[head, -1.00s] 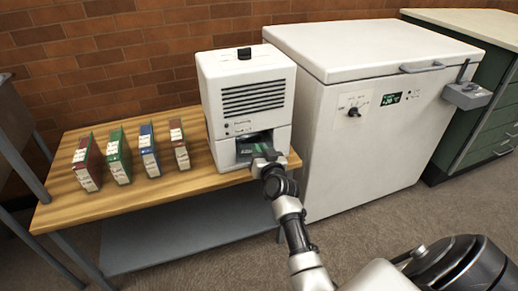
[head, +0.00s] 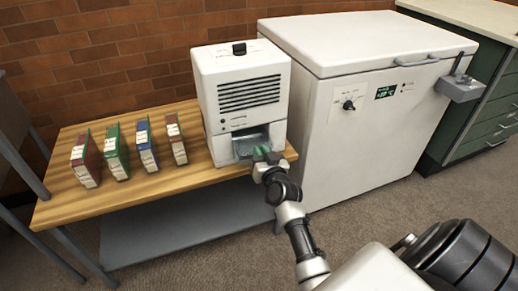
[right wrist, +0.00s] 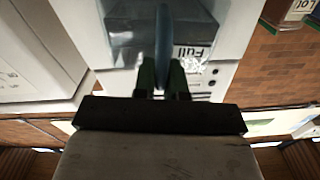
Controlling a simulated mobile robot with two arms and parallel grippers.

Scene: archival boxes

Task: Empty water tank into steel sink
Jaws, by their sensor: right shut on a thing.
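A white dehumidifier-like unit (head: 241,95) stands on the right end of a wooden bench. A clear bluish water tank (head: 250,141) shows in the opening low on its front. In the right wrist view, upside down, the tank (right wrist: 125,45) bears a label reading "Full". My right gripper (head: 264,155) is at the front of the opening. Its green fingers (right wrist: 163,75) are shut on the tank's thin blue upright handle (right wrist: 163,40). The water level is unclear. A grey basin-like box (head: 460,88), possibly the steel sink, is at the far right. My left gripper is not in view.
Several upright archival boxes (head: 147,145) stand on the bench (head: 75,205) left of the unit. A white chest freezer (head: 385,140) stands close on the unit's right. Green drawers (head: 490,125) stand beyond it. Carpet floor (head: 190,262) is open in front.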

